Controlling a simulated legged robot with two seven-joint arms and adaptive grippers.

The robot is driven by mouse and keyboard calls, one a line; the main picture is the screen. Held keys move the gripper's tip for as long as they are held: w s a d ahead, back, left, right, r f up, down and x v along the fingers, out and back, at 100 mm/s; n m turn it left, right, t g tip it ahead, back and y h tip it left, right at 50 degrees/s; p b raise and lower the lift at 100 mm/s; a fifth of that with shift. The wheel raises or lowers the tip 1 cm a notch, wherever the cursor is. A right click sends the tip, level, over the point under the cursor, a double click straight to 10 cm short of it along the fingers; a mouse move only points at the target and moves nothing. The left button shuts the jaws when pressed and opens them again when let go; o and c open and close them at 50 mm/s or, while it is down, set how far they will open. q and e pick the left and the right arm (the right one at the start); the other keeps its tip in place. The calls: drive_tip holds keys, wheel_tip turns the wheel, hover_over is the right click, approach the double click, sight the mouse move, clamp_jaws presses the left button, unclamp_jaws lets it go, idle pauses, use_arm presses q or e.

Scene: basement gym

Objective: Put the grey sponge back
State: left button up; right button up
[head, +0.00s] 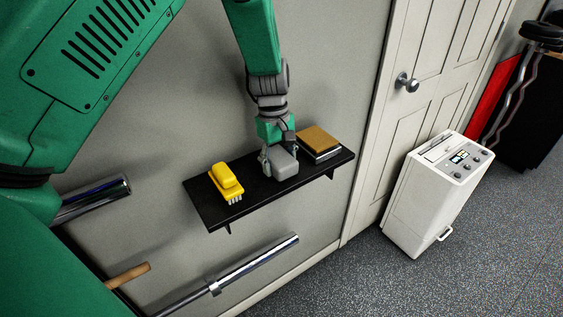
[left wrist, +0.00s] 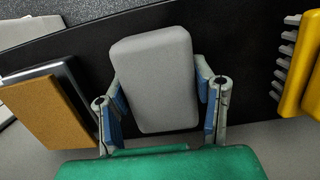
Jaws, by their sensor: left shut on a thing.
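The grey sponge (head: 284,165) is a rounded block at the middle of the black wall shelf (head: 211,210). My left gripper (head: 279,155) reaches down over the shelf and is shut on the sponge. In the left wrist view the sponge (left wrist: 152,80) sits between the two blue-padded fingers of my left gripper (left wrist: 160,108). The black shelf (left wrist: 245,60) lies behind it there. I cannot tell whether the sponge touches the shelf or is just above it. My right gripper is not in view.
A yellow brush (head: 227,181) lies left of the sponge. Metal bars (head: 255,264) stick out below the shelf. A white machine (head: 430,195) stands by the door (head: 415,45).

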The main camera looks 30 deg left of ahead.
sight(272, 151)
use_arm(q)
drive_tip(key=shift+a+f, duration=0.25)
drive_tip(key=shift+a, duration=0.45)
drive_tip(key=o, duration=1.1)
drive_tip(key=shift+a, duration=0.1)
drive_tip(key=shift+d+r, duration=0.2)
drive_tip(key=shift+d, duration=0.55)
drive_tip(key=shift+w+r, duration=0.1)
drive_tip(key=shift+r, duration=0.25)
drive_tip(key=a+r, duration=0.1)
drive_tip(key=r, duration=0.5)
drive_tip(key=a+r, duration=0.1)
drive_tip(key=r, duration=0.3)
drive_tip(key=shift+w+a, duration=0.25)
drive_tip(key=shift+a, duration=0.1)
drive_tip(key=shift+d+r, duration=0.15)
drive_tip(key=shift+r, duration=0.15)
drive_tip(key=shift+d+r, duration=0.25)
drive_tip(key=shift+d, duration=0.15)
